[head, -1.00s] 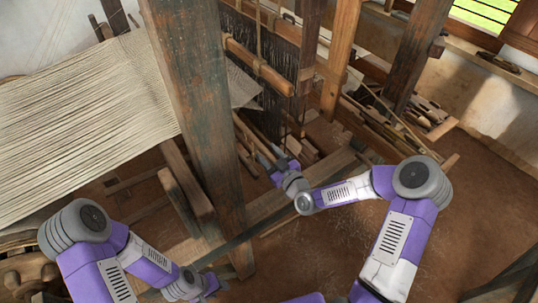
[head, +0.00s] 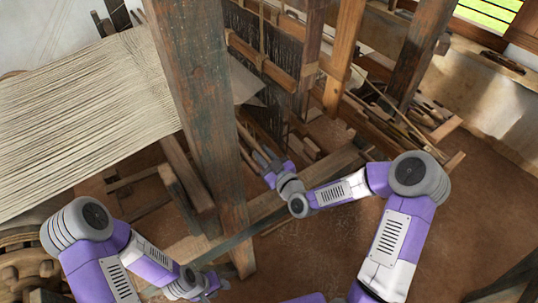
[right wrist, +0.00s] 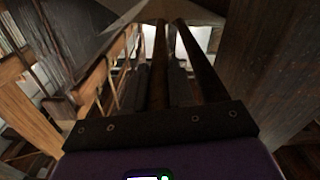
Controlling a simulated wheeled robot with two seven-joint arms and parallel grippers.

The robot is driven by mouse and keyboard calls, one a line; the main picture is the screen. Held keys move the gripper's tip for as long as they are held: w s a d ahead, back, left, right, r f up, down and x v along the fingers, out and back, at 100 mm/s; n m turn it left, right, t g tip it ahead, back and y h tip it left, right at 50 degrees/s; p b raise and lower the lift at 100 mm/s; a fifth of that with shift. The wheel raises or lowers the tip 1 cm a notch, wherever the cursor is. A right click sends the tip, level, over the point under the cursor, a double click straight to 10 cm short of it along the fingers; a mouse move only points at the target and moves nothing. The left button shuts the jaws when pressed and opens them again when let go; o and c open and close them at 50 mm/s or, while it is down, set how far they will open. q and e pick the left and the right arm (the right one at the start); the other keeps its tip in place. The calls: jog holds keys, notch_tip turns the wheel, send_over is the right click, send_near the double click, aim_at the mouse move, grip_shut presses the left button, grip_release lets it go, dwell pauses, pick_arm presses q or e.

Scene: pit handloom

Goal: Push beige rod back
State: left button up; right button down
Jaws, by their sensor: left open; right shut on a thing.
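A beige-brown rod (head: 249,140) slants down from the loom frame in the middle of the head view, beside another thin rod. My right gripper (head: 266,162) is at its lower end and is shut on it. In the right wrist view, the rod (right wrist: 158,62) runs away from me between the two dark fingers, with a second brown rod (right wrist: 201,62) alongside to the right. The fingertips' contact is dark and hard to make out. My left gripper (head: 214,284) is open and empty at the bottom, near the foot of the big post.
A thick wooden post (head: 205,110) stands between my arms. A pale woven cloth (head: 80,120) is stretched at the left. A horizontal wooden beam (head: 262,62) hangs beyond the rods. Loose wood (head: 405,120) lies at the right. The brown floor at lower right is clear.

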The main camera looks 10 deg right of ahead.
jog(key=shift+s+a, duration=0.1)
jog(key=shift+a, duration=0.05)
jog(key=c, duration=1)
grip_release()
jog(key=shift+a, duration=0.15)
jog(key=shift+o, duration=0.2)
